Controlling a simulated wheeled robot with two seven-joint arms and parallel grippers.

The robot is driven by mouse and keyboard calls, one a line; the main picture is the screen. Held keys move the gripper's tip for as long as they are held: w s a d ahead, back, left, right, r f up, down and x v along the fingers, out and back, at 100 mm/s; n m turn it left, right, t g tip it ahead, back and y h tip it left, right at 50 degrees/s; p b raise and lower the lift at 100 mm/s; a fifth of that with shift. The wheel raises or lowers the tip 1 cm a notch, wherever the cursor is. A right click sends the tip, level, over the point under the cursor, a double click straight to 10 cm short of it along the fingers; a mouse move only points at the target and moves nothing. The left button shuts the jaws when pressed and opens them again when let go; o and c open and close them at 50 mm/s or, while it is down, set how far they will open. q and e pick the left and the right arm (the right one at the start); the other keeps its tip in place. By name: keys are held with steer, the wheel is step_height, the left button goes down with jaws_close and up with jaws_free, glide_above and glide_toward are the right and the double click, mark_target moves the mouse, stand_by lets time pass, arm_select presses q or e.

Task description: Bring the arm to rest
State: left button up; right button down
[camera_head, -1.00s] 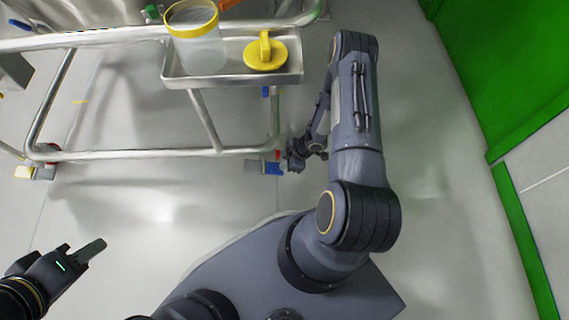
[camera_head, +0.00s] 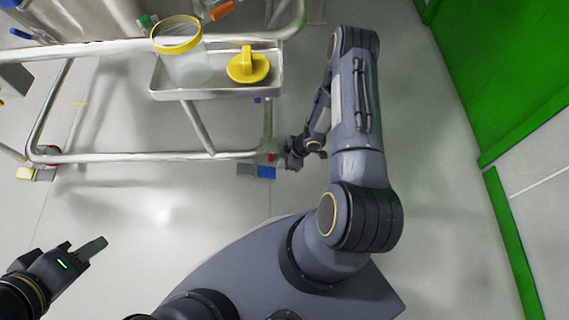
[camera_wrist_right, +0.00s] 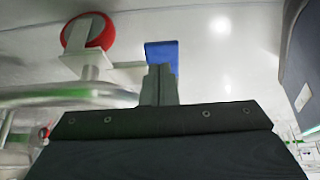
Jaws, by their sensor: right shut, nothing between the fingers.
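My right arm (camera_head: 355,110) reaches forward from my body and folds down. Its gripper (camera_head: 293,160) hangs low beside the right end of the trolley's lower rail. In the right wrist view the two fingers (camera_wrist_right: 159,84) are together with nothing between them. A blue block (camera_wrist_right: 161,50) shows just beyond the fingertips; I cannot tell whether they touch it. My left gripper (camera_head: 88,250) is at the lower left over bare floor, apart from everything. Its fingers are seen at a slant, so their opening is unclear.
A tubular steel trolley (camera_head: 120,156) stands ahead. Its tray (camera_head: 215,93) bears a clear container with a yellow rim (camera_head: 185,62) and a yellow handled lid (camera_head: 247,68). A red-and-white caster (camera_wrist_right: 88,32) is near the right fingers. A green wall (camera_head: 510,70) is at right.

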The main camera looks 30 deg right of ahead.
steer(key=s+d+r+p, duration=0.2)
steer(key=s+d+r, duration=0.2)
steer(key=d, duration=0.2)
steer(key=shift+d+p, duration=0.3)
steer(key=shift+p, duration=0.05)
